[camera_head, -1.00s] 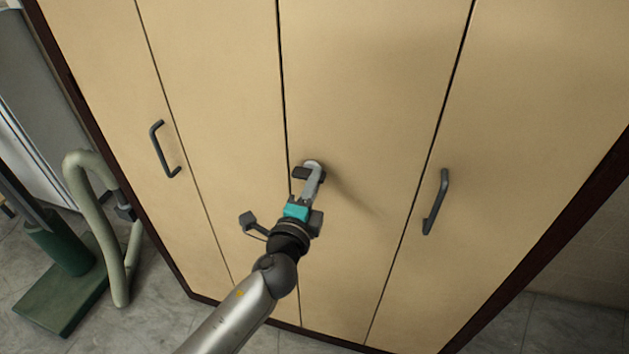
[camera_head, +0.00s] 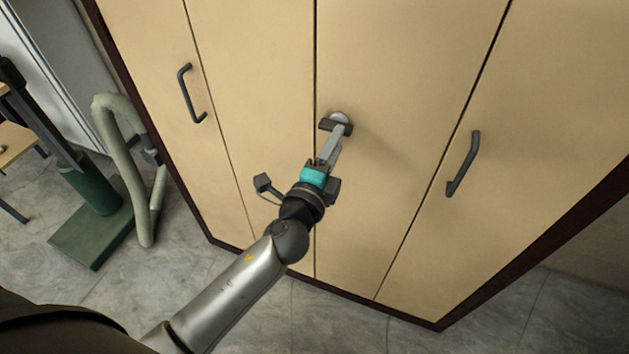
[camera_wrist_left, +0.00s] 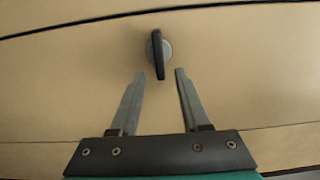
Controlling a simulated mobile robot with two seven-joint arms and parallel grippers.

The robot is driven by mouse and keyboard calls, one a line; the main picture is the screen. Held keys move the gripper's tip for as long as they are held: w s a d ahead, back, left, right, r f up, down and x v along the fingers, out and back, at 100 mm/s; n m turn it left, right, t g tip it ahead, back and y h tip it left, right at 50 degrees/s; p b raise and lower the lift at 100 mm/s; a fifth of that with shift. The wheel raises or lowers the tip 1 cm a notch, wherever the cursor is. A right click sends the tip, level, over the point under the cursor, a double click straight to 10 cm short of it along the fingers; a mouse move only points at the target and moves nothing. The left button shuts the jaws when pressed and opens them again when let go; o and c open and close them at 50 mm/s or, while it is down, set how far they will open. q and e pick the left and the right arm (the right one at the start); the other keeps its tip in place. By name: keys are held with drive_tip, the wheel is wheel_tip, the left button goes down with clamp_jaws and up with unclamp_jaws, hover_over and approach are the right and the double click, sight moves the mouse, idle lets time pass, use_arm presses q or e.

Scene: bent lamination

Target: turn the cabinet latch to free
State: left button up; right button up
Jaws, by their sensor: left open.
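The cabinet latch (camera_head: 326,124) is a dark bar on a round silver plate (camera_head: 340,116), on a cabinet door just right of a door seam. The bar lies roughly level in the head view and at right angles to the seam. My left gripper (camera_head: 342,131) is in front of the latch and hides part of it. In the left wrist view its jaws (camera_wrist_left: 160,73) are open and empty, one finger on each side of the lower end of the latch bar (camera_wrist_left: 158,50). Whether a finger touches the bar, I cannot tell. My right gripper is not in view.
The tan cabinet (camera_head: 410,60) has dark handles at left (camera_head: 187,95) and right (camera_head: 464,163). A green stand (camera_head: 95,225) with a pale bent tube (camera_head: 130,170) stands on the floor at left. The grey tiled floor (camera_head: 480,315) is clear at the front right.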

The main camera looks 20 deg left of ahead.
use_arm(q)
drive_tip(key=s+b, duration=0.2)
drive_tip(key=s, duration=1)
drive_tip(key=shift+a+b, duration=0.25)
drive_tip(key=shift+b, duration=0.05)
drive_tip(key=shift+w+f, duration=0.1)
drive_tip(key=shift+f, duration=0.05)
